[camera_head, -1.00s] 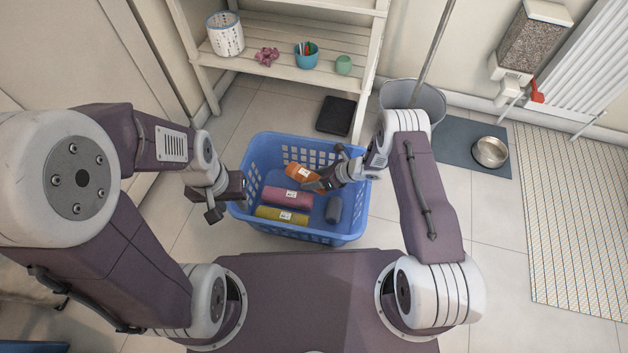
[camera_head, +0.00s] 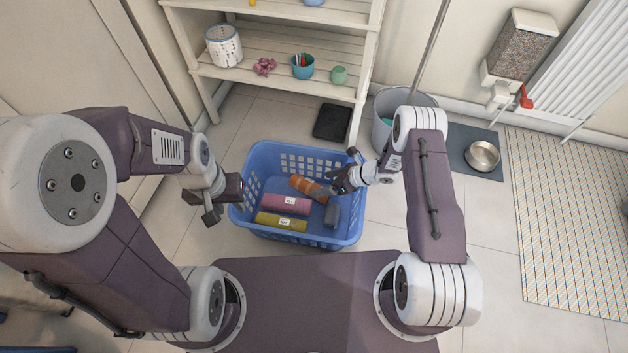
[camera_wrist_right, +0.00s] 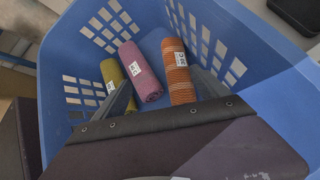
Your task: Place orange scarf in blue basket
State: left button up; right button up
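The blue basket (camera_head: 345,236) stands on the floor in front of me. The orange scarf (camera_head: 308,187), a rolled cloth with a white label, lies inside it at the back; it also shows in the right wrist view (camera_wrist_right: 178,72). My right gripper (camera_head: 338,184) is over the right part of the basket. In the right wrist view its two fingers (camera_wrist_right: 163,92) are spread apart with nothing held between them, and the scarf lies beyond them. My left gripper (camera_head: 222,202) is open and empty, just outside the basket's left side.
A wooden shelf (camera_head: 280,78) stands behind, with a black flat object (camera_head: 332,118) on the floor. A grey bucket (camera_head: 385,130) stands behind the right arm.

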pick_arm(q)
notch_tip(320, 180, up, 3)
jog(key=shift+f+p, duration=0.1)
jog(key=shift+p, duration=0.75)
pick_arm(e)
jog(key=v, duration=0.5)
jog(key=shift+s+d+r, duration=0.1)
jog(key=shift+d+r, duration=0.05)
jog(key=w+d+r+m+t+h, duration=0.2)
jog(key=w+d+r+m+h, duration=0.5)
jog(key=m, duration=0.5)
jog(key=s+d+r+m+h, duration=0.25)
jog(key=s+r+m, duration=0.5)
jog(key=m, duration=0.65)
jog(key=s+a+r+m+g, duration=0.1)
jog(key=s+r+m, duration=0.3)
jog(key=s+m, duration=0.4)
jog(key=s+a+r+m+g, duration=0.1)
jog(key=s+r+m+g, duration=0.2)
jog(key=s+m, duration=0.5)
jog(key=r+m+y, duration=0.1)
jog(key=m, duration=0.3)
jog(key=shift+s+r, duration=0.25)
jog(key=shift+s, duration=0.05)
